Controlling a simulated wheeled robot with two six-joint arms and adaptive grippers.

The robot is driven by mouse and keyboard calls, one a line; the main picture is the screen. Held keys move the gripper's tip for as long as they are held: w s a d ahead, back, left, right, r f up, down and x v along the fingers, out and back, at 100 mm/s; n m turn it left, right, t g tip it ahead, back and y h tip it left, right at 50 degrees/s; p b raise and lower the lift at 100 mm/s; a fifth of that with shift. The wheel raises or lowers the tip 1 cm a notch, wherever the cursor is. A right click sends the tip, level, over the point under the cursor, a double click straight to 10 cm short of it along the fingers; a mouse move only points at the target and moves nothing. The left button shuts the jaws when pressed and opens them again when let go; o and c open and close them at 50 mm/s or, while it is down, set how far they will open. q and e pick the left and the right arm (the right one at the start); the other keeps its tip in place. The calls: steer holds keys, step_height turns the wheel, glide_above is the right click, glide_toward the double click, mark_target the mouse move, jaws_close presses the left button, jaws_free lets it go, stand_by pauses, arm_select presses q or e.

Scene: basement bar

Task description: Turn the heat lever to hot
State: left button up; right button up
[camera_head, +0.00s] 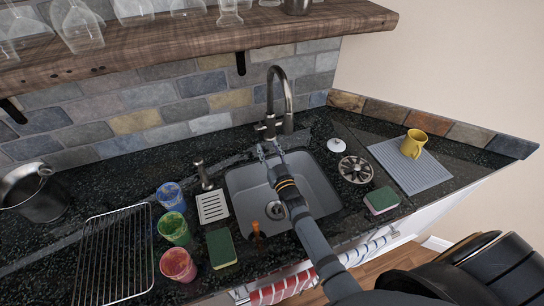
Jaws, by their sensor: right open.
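The faucet (289,107) is dark grey metal with a tall curved spout and stands behind the sink (240,180). Its small lever (260,127) appears to stick out on the left side of the base; it is too small to tell which way it is set. My right gripper (269,150) reaches over the sink from the lower right, with its fingers pointing at the faucet base. It is open, and nothing shows between its fingers. It is close below the lever; I cannot tell whether it touches. My left gripper is not in view.
Left of the sink are several colored cups (173,228), a green sponge (221,247) and a wire rack (113,256). To the right are a second sponge (382,200), a drain strainer (355,169) and a yellow mug (413,143) on a mat. A wooden shelf (200,38) with glasses hangs above.

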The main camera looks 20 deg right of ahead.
mark_target(258, 129)
steer(key=s, duration=0.4)
steer(key=shift+s+f, duration=0.15)
steer(key=shift+f, duration=0.1)
steer(key=shift+c, duration=0.6)
steer(key=r+p, duration=0.1)
steer(key=w+r+p, duration=0.1)
steer(key=p, duration=0.1)
steer(key=r+g+p, duration=0.1)
steer(key=p, duration=0.1)
steer(key=shift+w+r, duration=0.25)
steer(key=shift+c, duration=0.9)
steer(key=w+g+p, duration=0.1)
steer(key=w+p, duration=0.2)
steer(key=w+g+p, duration=0.2)
steer(key=w+p, duration=0.1)
steer(key=w+g+p, duration=0.2)
steer(key=w, duration=0.2)
steer(key=shift+w+f+p, duration=0.1)
steer(key=shift+f+p, duration=0.3)
steer(key=shift+w+f, duration=0.35)
steer(key=shift+w, duration=0.25)
